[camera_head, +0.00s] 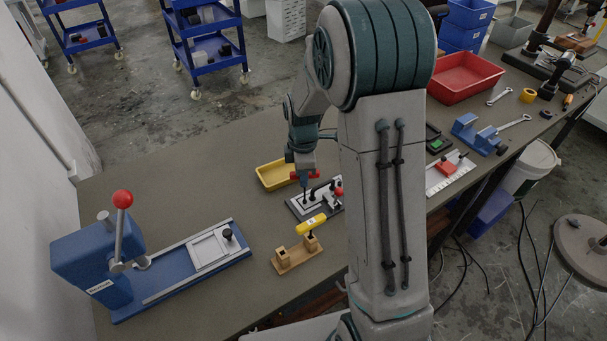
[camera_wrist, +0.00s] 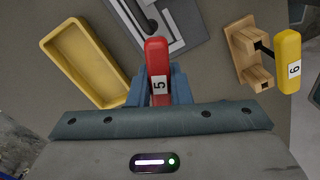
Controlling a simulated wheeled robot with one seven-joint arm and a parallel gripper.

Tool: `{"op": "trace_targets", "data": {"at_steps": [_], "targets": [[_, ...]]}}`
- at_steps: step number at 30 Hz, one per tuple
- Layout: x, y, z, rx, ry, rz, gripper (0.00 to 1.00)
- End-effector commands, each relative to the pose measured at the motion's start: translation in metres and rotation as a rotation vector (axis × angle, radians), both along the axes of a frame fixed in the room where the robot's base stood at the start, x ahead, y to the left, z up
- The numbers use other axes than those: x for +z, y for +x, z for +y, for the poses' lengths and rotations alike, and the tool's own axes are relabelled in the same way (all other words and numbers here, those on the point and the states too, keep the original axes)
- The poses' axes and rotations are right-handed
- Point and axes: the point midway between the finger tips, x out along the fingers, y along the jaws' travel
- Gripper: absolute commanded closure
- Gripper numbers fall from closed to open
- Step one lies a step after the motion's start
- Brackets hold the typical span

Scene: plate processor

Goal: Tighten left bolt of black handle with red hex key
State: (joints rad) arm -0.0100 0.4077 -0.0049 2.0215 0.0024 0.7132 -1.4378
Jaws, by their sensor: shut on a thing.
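My gripper (camera_head: 304,172) is shut on the red hex key (camera_wrist: 157,62), whose red handle is labelled 5. In the head view the key's dark shaft points down, with its tip at or just above the left part of the small plate fixture (camera_head: 298,209). I cannot tell whether the tip sits in a bolt. The fixture, with dark parts and a red-tipped clamp (camera_head: 338,191), is partly hidden behind my arm. In the wrist view the fixture (camera_wrist: 178,46) shows beyond the red handle. The black handle's left bolt cannot be made out.
A yellow tray (camera_head: 262,180) lies behind and left of the fixture. A wooden stand (camera_head: 284,264) holds a yellow hex key (camera_head: 311,224) labelled 6 in front. A blue lever press (camera_head: 92,262) stands left. A red bin (camera_head: 465,98) and tools sit at the right.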

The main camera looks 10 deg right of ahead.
Motion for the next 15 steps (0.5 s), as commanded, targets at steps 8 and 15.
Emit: {"op": "trace_targets", "data": {"at_steps": [8,15], "targets": [[-0.0007,0.0003,-0.0004,-0.164,0.000,0.001,1.00],[-0.0005,0.0008,-0.0007,-0.301,0.000,0.002,1.00]]}}
